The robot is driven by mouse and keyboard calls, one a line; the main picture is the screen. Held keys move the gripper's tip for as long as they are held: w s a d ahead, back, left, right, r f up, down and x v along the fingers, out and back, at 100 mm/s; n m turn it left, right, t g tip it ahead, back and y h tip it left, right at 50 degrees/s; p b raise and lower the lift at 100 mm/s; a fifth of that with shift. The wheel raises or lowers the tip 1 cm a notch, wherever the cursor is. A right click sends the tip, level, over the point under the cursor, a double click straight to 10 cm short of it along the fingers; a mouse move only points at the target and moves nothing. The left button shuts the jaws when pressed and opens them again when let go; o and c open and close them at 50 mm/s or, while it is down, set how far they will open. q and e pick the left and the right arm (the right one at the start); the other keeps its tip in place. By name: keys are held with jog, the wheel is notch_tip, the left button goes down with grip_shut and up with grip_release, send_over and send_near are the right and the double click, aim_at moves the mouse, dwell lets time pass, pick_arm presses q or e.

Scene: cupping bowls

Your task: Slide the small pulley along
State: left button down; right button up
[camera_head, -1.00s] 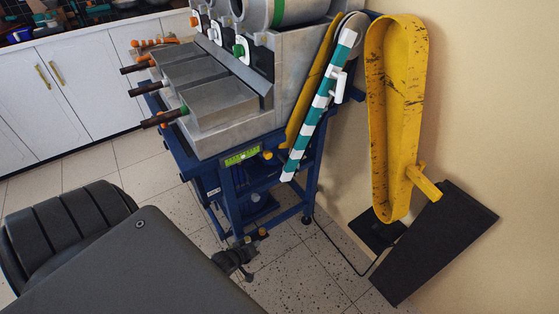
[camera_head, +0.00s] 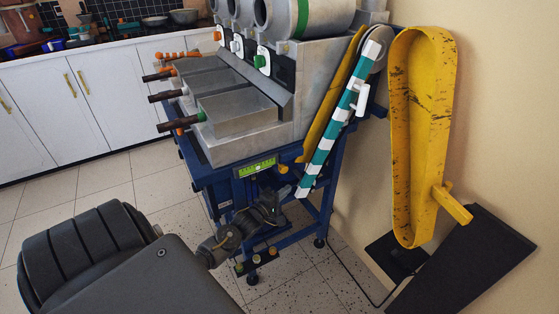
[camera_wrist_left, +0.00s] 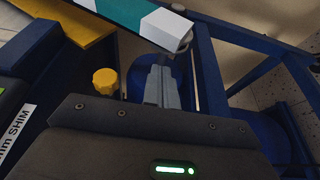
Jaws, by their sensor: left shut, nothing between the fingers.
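I cannot make out a small pulley in either view. A larger grey pulley (camera_head: 377,53) shows at the top of the machine's side, behind a teal-and-white striped bar (camera_head: 325,148) that slopes down to the left. My left gripper (camera_head: 287,190) is shut and empty, close to the bar's lower end. In the left wrist view the shut fingers (camera_wrist_left: 163,75) point up, just below the white end of the striped bar (camera_wrist_left: 166,28). I cannot tell whether they touch it. My right gripper is not in view.
A yellow knob (camera_wrist_left: 105,81) is left of the fingers in the wrist view. The blue frame (camera_head: 318,212) surrounds the gripper. A yellow guard (camera_head: 420,130) leans on the wall at right, by a black board (camera_head: 470,260). A white handle (camera_head: 361,97) juts from the striped bar.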

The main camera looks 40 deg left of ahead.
pick_arm(q)
jog(key=w, duration=0.5)
jog(key=shift+a, duration=0.15)
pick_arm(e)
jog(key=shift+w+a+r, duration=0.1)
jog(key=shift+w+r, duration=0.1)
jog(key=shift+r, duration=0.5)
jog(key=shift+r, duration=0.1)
